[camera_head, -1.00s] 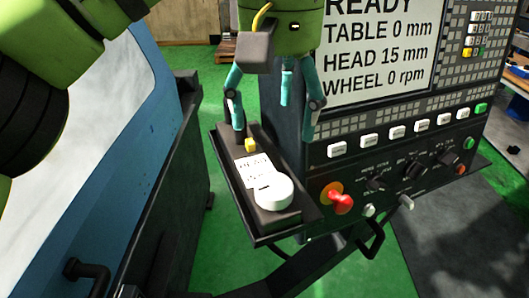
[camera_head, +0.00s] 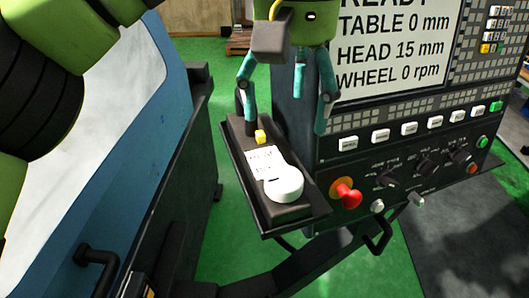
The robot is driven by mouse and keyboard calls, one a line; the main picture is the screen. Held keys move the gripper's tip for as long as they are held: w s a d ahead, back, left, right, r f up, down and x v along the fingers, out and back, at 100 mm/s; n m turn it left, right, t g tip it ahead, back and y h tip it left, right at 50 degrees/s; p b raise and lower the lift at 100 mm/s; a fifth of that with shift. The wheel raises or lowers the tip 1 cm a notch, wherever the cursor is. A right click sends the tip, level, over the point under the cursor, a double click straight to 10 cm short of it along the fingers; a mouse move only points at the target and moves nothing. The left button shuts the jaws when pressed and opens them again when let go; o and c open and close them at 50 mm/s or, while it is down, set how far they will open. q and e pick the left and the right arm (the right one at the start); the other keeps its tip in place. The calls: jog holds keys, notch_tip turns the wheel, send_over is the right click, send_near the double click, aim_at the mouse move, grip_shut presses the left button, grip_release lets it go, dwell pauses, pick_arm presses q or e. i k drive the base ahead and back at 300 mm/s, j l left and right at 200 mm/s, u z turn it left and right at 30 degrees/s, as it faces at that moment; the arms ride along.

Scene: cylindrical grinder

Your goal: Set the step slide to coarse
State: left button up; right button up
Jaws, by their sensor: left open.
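A dark hand-control box (camera_head: 295,212) lies in a black tray on the front of the machine's console. It carries a small yellow slide knob (camera_head: 261,136) at its far end, a white label (camera_head: 263,160) and a round white handwheel (camera_head: 284,185) at its near end. The label's print is too small to read. My left gripper (camera_head: 285,128) is open, with teal fingers pointing down. One finger is close behind and left of the yellow knob; the other is to the right, by the console. Whether a finger touches the knob is unclear. My right gripper is out of view.
The console screen (camera_head: 392,48) reads TABLE 0 mm, HEAD 15 mm, WHEEL 0 rpm. A red emergency button (camera_head: 346,193), black knobs and white buttons are right of the tray. A black handle (camera_head: 381,236) juts out below. The blue machine door (camera_head: 130,150) stands left.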

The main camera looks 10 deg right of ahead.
aim_at(260, 137)
jog(key=i+z, duration=0.15)
jog(key=z, duration=0.2)
jog(key=i+z, duration=0.15)
jog(key=z, duration=0.2)
jog(key=i+j+z, duration=0.1)
jog(key=z, duration=0.25)
jog(key=i, duration=0.05)
